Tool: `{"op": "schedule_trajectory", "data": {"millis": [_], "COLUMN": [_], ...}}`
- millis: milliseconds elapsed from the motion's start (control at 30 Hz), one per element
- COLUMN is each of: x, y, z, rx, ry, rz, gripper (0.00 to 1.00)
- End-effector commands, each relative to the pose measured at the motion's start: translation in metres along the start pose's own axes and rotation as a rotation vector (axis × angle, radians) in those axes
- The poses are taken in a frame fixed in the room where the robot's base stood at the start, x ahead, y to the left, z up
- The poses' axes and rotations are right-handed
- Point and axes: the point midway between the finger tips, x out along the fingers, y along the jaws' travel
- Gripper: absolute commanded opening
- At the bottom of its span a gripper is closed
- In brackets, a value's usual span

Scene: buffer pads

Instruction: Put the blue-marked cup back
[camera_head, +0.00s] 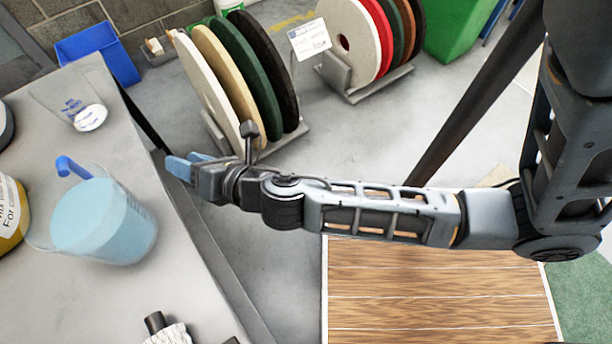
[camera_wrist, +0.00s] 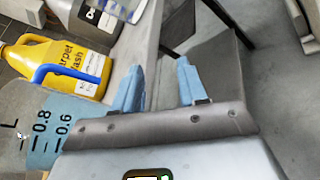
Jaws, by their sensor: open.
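A clear cup with a small blue marking (camera_head: 72,103) stands on the grey worktop (camera_head: 150,285) at the upper left of the head view, with something white at its bottom. A clear jug with a blue handle and pale blue liquid (camera_head: 105,225) stands nearer on the same top. Its scale also shows at the left of the wrist view (camera_wrist: 50,125). My gripper (camera_head: 188,163) is at the worktop's right edge, to the right of both vessels and apart from them. Its blue fingers are apart with nothing between them in the wrist view (camera_wrist: 158,82).
A yellow carpet wash bottle (camera_head: 11,215) stands left of the jug. A blue bin (camera_head: 98,50) is beyond the worktop. Racks of round pads (camera_head: 215,75) stand on the floor behind my gripper. A brush-like item (camera_head: 170,335) lies at the near edge.

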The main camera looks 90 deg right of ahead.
Motion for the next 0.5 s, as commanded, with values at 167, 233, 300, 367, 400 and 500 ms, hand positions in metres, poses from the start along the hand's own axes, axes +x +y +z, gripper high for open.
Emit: {"op": "schedule_trajectory", "data": {"millis": [167,233,300,367,400,500], "x": [-0.086,-0.117,-0.147,-0.171,-0.186,-0.216], "y": [-0.007,-0.006,-0.002,0.003,0.006,0.013], "z": [-0.024,-0.025,-0.021,-0.015,-0.009,0.008], "rx": [0.593,0.833,1.074,1.28,1.415,1.718], "ry": [0.209,0.275,0.333,0.374,0.397,0.433], "rz": [0.004,-0.015,-0.043,-0.074,-0.096,-0.153], "gripper": [0.42,0.42,0.42,0.42,0.42,0.42]}}
